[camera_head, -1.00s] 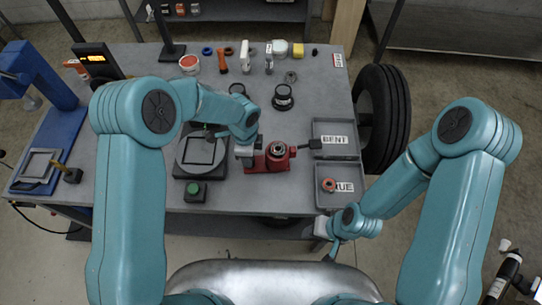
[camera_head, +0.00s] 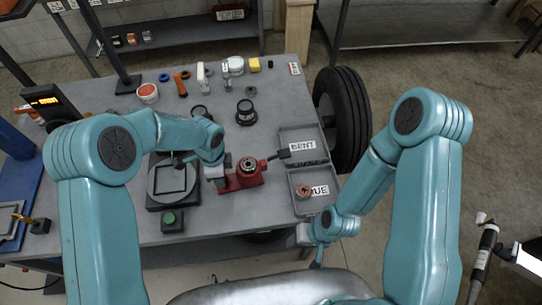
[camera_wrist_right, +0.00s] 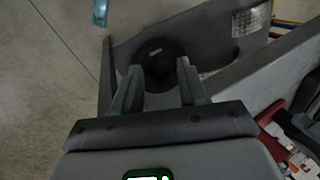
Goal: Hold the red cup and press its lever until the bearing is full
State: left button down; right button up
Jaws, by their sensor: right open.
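The red cup (camera_head: 243,178) stands near the front middle of the table, a ring-shaped metal part showing on its top, probably the bearing. Its dark lever (camera_head: 279,155) sticks out to the right. My left gripper (camera_head: 222,170) is at the cup's left side and appears to touch it; its fingers are too small and covered to tell open from shut. My right gripper (camera_head: 304,235) is low by the table's front edge, apart from the cup and lever. In the right wrist view its two fingers (camera_wrist_right: 158,88) are spread with nothing held between them.
Two grey trays marked BENT (camera_head: 299,133) and TRUE (camera_head: 297,204) sit right of the cup; an orange ring (camera_head: 303,191) lies in the latter. A black scale (camera_head: 153,200) and green button (camera_head: 172,217) are at left. A tyre (camera_head: 345,120) stands beyond the right edge.

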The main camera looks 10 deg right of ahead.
grip_shut()
dwell(1.6)
